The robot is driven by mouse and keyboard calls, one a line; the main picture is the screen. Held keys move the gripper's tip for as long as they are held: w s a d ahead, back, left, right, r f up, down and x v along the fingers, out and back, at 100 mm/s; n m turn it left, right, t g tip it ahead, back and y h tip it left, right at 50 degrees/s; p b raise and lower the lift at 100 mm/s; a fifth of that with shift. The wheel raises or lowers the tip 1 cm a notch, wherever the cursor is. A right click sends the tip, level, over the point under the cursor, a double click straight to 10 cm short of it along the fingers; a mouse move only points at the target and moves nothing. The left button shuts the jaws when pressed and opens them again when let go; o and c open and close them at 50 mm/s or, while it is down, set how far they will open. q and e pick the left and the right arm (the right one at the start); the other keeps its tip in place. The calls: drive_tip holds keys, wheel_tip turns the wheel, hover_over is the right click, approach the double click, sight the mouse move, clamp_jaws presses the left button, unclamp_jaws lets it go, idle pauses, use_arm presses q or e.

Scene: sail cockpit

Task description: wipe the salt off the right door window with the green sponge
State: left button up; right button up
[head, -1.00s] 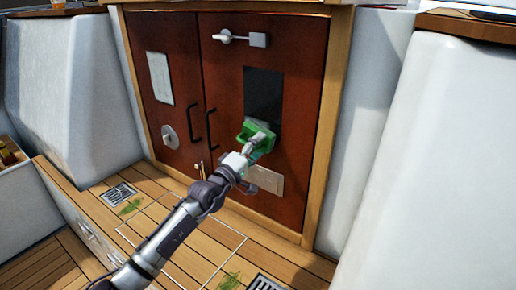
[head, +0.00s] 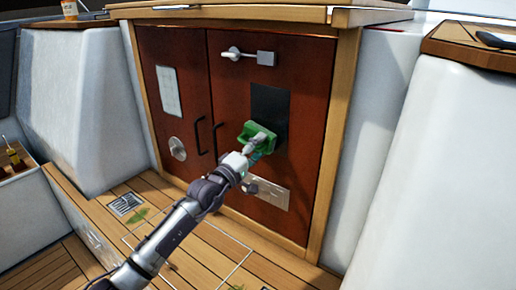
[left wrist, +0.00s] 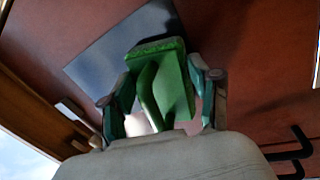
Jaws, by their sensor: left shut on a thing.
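The right door window (head: 270,108) is a dark pane in the right red-brown door (head: 232,88). In the left wrist view the window (left wrist: 110,60) looks bluish grey; I cannot make out salt on it. My left gripper (head: 252,152) is shut on the green sponge (head: 257,136) and holds it at the window's lower left part. In the left wrist view the green sponge (left wrist: 160,85) sits between the fingers and covers part of the pane. Whether it touches the pane I cannot tell. My right gripper is not in view.
The left door (head: 173,60) has a pale panel (head: 169,91) and a round fitting (head: 177,147). A latch (head: 250,55) is above the window, a plate (head: 266,191) below it. Black handles (head: 199,137) stand out near the door gap. White walls (head: 425,140) flank the doors.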

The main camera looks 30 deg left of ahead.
use_arm(q)
drive_tip(key=shift+d+r+p, duration=0.1)
drive_tip(key=shift+r+p, duration=1.75)
drive_tip(key=shift+r, duration=0.55)
drive_tip(key=shift+r+p, duration=1.85)
drive_tip(key=shift+r, duration=0.5)
drive_tip(key=shift+r+p, duration=0.95)
drive_tip(key=shift+r, duration=0.1)
drive_tip(key=shift+r+p, duration=1.4)
drive_tip(key=shift+r, duration=0.55)
drive_tip(key=shift+s, duration=0.1)
drive_tip(key=shift+r+p+v, duration=0.15)
drive_tip(key=shift+p+v, duration=0.2)
drive_tip(key=shift+v, duration=1.05)
drive_tip(key=shift+r+p+v, duration=0.15)
drive_tip(key=shift+p+v, duration=0.15)
drive_tip(key=shift+v, duration=1.05)
